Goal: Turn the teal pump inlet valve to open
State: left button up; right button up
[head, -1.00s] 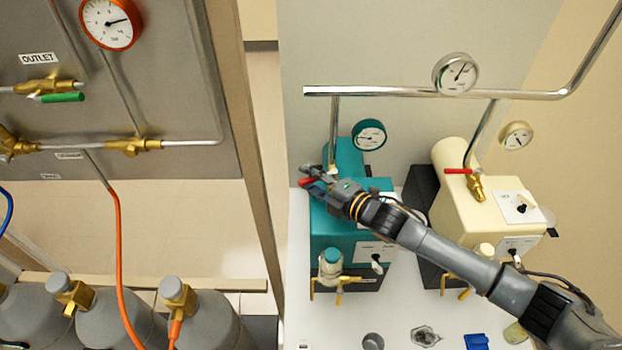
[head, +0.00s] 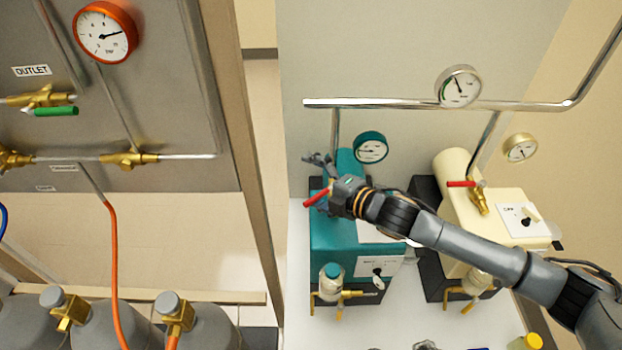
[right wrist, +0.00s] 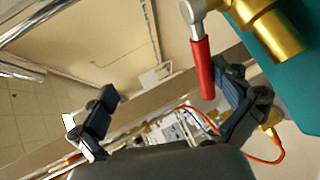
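The teal pump (head: 340,235) stands on the white bench in the head view. Its inlet valve has a red lever handle (head: 316,197), slanting down and left beside my right gripper (head: 322,170). In the right wrist view the red handle (right wrist: 204,68) hangs from a silver pivot beside the brass valve body (right wrist: 275,35). My right gripper (right wrist: 165,108) is open, its two dark fingers wide apart. The handle's tip is close to the right-hand finger; I cannot tell whether they touch. My gripper hides the valve body in the head view. My left gripper is not in view.
A cream pump (head: 490,220) with its own red-handled valve stands to the right. A steel pipe (head: 390,104) crosses behind, above both pumps. The teal gauge (head: 370,148) is close to my right gripper. A brown post (head: 240,150) stands left of the bench.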

jog(key=shift+s+r, duration=0.25)
jog(key=shift+r, duration=0.25)
jog(key=shift+s+r, duration=0.2)
jog(key=shift+r, duration=0.25)
jog(key=c, duration=0.3)
jog(key=shift+s+d+r+p, duration=0.1)
jog(key=shift+s+d+p, duration=0.1)
jog(key=shift+d+p, duration=0.1)
jog(key=shift+c, duration=0.8)
jog(key=shift+d, duration=0.35)
jog(key=shift+c, duration=0.3)
jog(key=shift+o, duration=0.2)
jog(key=shift+p+v, duration=0.55)
jog(key=shift+v, duration=0.4)
jog(key=shift+s+d, duration=0.65)
jog(key=shift+d, duration=0.25)
jog(key=c, duration=0.3)
jog(key=shift+s+d+r+p, duration=0.2)
jog(key=shift+s+d+p, duration=0.15)
jog(key=shift+s+d, duration=0.85)
jog(key=shift+s+d+r+p, duration=0.25)
jog(key=shift+s+d, duration=0.4)
jog(key=shift+d, duration=1.15)
jog(key=shift+s+d+r+p, duration=0.15)
jog(key=shift+s+d+p, duration=0.25)
jog(key=shift+s+d, duration=0.8)
jog(key=shift+c, duration=0.2)
jog(key=shift+w+d, duration=0.3)
jog(key=shift+w, duration=0.05)
